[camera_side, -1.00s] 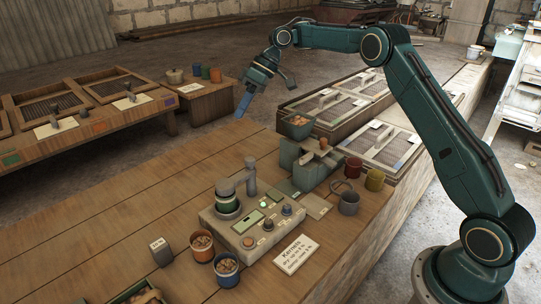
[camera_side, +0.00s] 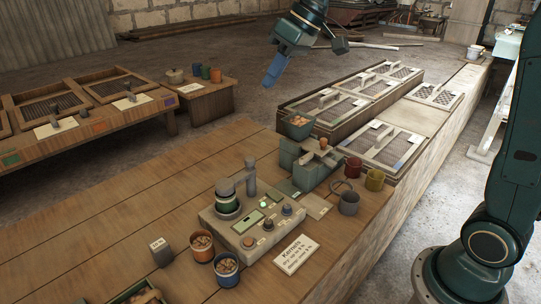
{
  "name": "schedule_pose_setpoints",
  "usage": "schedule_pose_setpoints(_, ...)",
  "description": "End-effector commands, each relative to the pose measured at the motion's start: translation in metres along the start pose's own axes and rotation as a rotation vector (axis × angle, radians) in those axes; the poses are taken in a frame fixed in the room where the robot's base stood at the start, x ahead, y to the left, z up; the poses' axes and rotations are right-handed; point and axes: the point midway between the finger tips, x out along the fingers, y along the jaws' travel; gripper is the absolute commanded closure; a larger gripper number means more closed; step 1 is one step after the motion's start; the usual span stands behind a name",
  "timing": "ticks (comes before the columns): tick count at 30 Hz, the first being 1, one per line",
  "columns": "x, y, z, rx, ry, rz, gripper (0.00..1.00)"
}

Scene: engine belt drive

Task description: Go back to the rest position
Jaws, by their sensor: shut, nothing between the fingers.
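My gripper (camera_side: 273,72) hangs in the air at the upper middle of the side view, above and behind the wooden bench (camera_side: 130,195). Its blue fingers point down and to the left, and they are shut with nothing seen between them. It is apart from every object. The upper part of my arm runs out of the top of the picture, so its upper joints are hidden.
A grey control box (camera_side: 250,226) with a knobbed post stands on the bench. Cups, including a red cup (camera_side: 353,167), and a Kernels card (camera_side: 296,254) lie around it. Mesh-covered trays (camera_side: 383,146) are behind at right.

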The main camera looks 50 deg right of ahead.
Motion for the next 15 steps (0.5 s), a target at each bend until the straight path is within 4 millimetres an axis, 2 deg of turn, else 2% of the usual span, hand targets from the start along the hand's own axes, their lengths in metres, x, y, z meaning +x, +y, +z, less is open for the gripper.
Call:
schedule_pose_setpoints(6, -0.024, -0.019, 0.042, 0.037, 0.017, 0.066, 1.00)
schedule_pose_setpoints(15, -0.044, -0.033, 0.109, 0.093, 0.035, 0.158, 1.00)
